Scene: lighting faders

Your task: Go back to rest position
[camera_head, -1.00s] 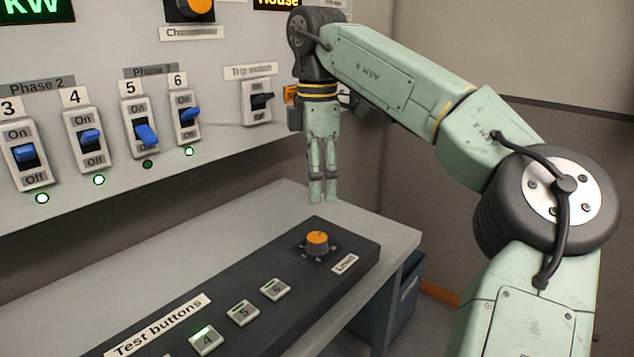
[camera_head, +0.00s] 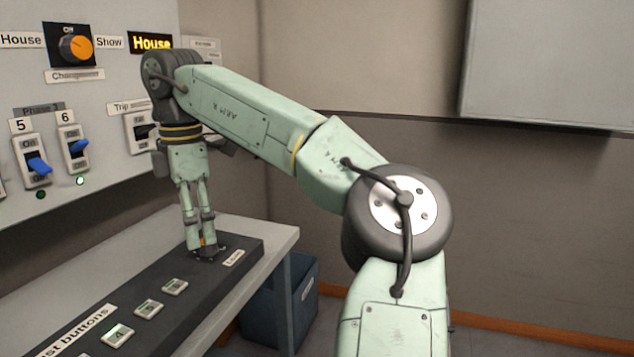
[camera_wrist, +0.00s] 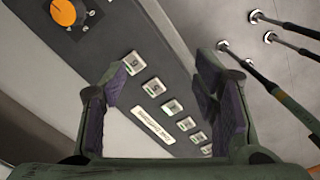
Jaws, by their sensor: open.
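My arm reaches from the lower right to the wall panel in the head view, bent at the elbow. My gripper (camera_head: 198,246) points down over the dark button console (camera_head: 222,310). There the orange knob (camera_wrist: 63,12) lies at the upper left, outside the fingers. The head view does not clearly show whether the fingertips touch the console.
The wall panel (camera_head: 100,130) with blue switches and a trip switch (camera_head: 140,130) stands close to my wrist. A grey table (camera_head: 276,240) carries the console. A blue bin (camera_head: 262,310) stands under it. Thin metal legs (camera_wrist: 280,92) show in the wrist view. The right side is free.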

